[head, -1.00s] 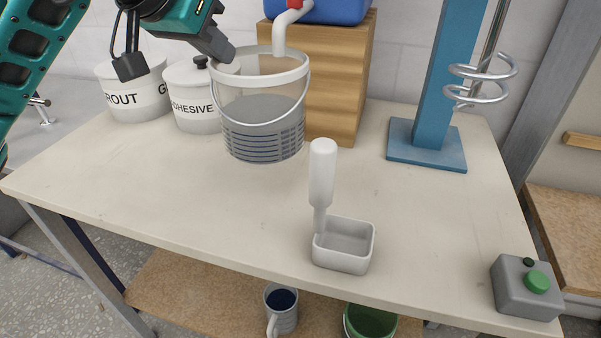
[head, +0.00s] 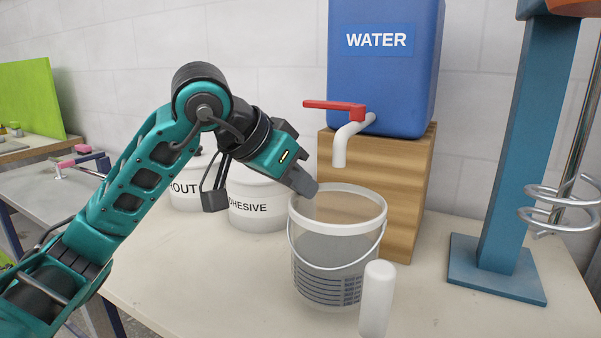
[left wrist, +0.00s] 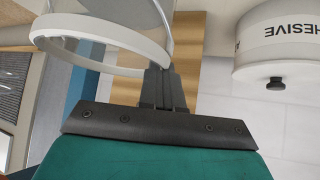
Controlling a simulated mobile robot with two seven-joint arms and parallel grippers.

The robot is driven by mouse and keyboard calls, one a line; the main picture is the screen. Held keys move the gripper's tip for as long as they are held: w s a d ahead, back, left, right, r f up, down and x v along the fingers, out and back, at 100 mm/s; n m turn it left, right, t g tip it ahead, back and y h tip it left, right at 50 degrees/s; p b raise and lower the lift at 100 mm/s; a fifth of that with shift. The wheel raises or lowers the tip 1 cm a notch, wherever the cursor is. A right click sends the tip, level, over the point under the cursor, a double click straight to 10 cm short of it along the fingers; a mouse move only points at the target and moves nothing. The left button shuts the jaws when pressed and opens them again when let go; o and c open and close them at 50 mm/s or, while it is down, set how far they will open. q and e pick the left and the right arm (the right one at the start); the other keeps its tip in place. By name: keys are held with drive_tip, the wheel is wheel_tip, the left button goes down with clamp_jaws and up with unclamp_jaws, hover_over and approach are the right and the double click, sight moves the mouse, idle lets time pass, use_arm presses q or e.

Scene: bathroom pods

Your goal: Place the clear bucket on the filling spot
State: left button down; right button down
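The clear bucket (head: 335,262), with a white rim and thin handle, is upright in front of the wooden block (head: 408,190). My left gripper (head: 306,186) is shut on the left part of its rim. The left wrist view shows the narrow fingers (left wrist: 162,88) close together at the white rim (left wrist: 100,35). The white spout (head: 341,150) of the blue water tank (head: 385,85) hangs just above the bucket's opening in the picture. I cannot tell whether the bucket's base touches the table. No marked filling spot is visible. My right gripper is out of view.
The adhesive tub (head: 255,205) and grout tub (head: 188,185) stand left of the bucket. A white handle (head: 377,300) rises in front of it. A blue mixer stand (head: 505,180) with a metal spiral (head: 560,212) stands at the right. The red tap lever (head: 335,106) sits above the spout.

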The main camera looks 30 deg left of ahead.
sight(300, 208)
use_arm(q)
drive_tip(key=shift+f+b, duration=0.55)
drive_tip(key=shift+f, duration=1.35)
drive_tip(key=c, duration=1.8)
unclamp_jaws()
drive_tip(key=shift+f, duration=0.25)
drive_tip(key=o, duration=0.5)
drive_tip(key=shift+c, duration=0.2)
